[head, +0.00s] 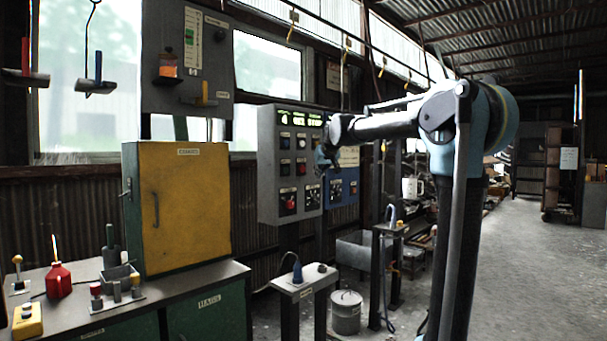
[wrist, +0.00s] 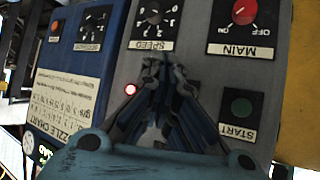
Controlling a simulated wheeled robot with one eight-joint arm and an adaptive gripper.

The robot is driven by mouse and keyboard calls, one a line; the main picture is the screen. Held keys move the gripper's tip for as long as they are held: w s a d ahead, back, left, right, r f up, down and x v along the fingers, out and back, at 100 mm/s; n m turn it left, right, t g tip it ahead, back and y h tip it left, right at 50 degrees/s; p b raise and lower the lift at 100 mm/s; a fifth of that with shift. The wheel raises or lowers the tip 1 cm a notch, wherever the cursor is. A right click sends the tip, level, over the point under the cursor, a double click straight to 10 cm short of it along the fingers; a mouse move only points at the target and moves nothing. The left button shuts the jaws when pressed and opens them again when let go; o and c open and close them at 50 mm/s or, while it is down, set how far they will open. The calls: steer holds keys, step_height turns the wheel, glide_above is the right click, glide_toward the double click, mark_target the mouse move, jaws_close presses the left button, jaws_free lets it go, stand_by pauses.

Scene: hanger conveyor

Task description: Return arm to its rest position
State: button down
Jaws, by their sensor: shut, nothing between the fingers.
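My arm reaches left across the head view toward the grey control panel (head: 268,165). My gripper (head: 322,160) is small and partly dark there, in front of the panel's right side. In the wrist view my gripper (wrist: 165,65) is shut and empty, with its fingertips together in front of the panel face. The fingertips lie just below the SPEED knob (wrist: 152,14) in the picture. The red MAIN knob (wrist: 243,12) and the dark green START button (wrist: 240,107) are to the right. I cannot tell whether the fingers touch the panel.
A blue panel (head: 342,188) adjoins the grey one at right. A small lit button (wrist: 130,90) shows left of my fingers. A yellow cabinet (head: 180,210) stands at left. A low stand (head: 305,280) and a bucket (head: 346,312) are below. The floor at right (head: 540,270) is clear.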

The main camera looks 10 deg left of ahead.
steer(key=s+d+f+m+g+h, duration=0.1)
steer(key=s+d+f+g, duration=0.1)
steer(key=s+d+f, duration=0.7)
steer(key=s+d+f+m+g+h, duration=0.15)
steer(key=s+d+f, duration=0.45)
steer(key=s+f, duration=0.65)
steer(key=s+d+f+m+g+h, duration=0.15)
steer(key=s+d+f, duration=0.55)
steer(key=s, duration=0.7)
steer(key=s+d+f+g, duration=0.1)
steer(key=s+f, duration=0.6)
steer(key=s+d+f+g, duration=0.1)
steer(key=s+d+f, duration=0.1)
steer(key=s+f, duration=0.4)
steer(key=shift+s+d+f+g, duration=0.25)
steer(key=shift+s+f+g, duration=0.15)
steer(key=shift+s, duration=0.4)
